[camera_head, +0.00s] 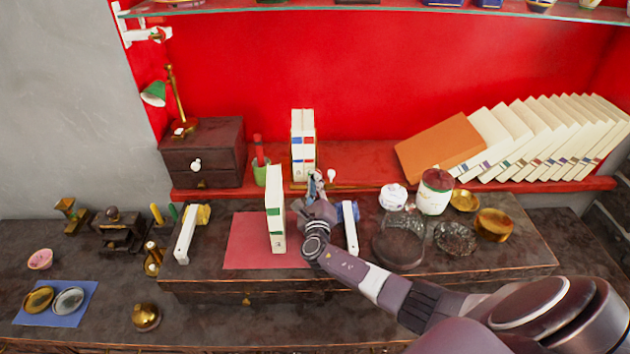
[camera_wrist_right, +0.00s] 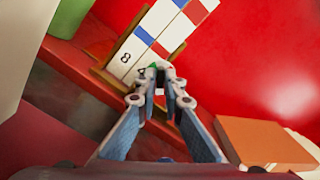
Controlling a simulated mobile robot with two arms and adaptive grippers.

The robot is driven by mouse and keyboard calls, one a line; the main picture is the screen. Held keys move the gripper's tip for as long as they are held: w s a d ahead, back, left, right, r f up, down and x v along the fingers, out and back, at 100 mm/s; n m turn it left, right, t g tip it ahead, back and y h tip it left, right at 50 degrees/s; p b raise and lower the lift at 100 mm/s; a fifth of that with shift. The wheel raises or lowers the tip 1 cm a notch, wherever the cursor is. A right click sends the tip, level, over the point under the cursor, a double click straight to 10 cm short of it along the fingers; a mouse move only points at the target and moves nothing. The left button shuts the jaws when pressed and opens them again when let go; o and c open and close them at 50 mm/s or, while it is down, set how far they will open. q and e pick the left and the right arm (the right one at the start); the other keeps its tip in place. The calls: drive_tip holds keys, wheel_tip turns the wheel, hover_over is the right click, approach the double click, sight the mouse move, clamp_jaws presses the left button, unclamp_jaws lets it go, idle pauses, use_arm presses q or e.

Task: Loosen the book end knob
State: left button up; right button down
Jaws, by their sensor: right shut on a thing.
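The book end (camera_head: 300,186) is a brass-coloured frame on the red shelf, with several upright white books (camera_head: 303,145) in it. In the right wrist view the brass frame (camera_wrist_right: 103,76) runs along the foot of the books (camera_wrist_right: 150,40). My right gripper (camera_head: 317,178) is at the front right of the book end. In the wrist view its fingertips (camera_wrist_right: 160,82) are closed together on the small book end knob, which they mostly hide. A small white round piece (camera_head: 332,174) shows just right of the gripper. My left gripper is not in view.
A green cup (camera_head: 260,173) stands left of the books, beside a dark drawer box (camera_head: 203,150). An upright white book (camera_head: 275,210) stands on a red mat (camera_head: 245,240) close left of my right wrist.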

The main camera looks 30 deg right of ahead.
drive_tip(key=shift+f, duration=0.2)
idle(0.3)
drive_tip(key=c, duration=2.1)
unclamp_jaws()
drive_tip(key=shift+r, duration=0.1)
drive_tip(key=v, duration=1.2)
drive_tip(key=shift+s, duration=0.15)
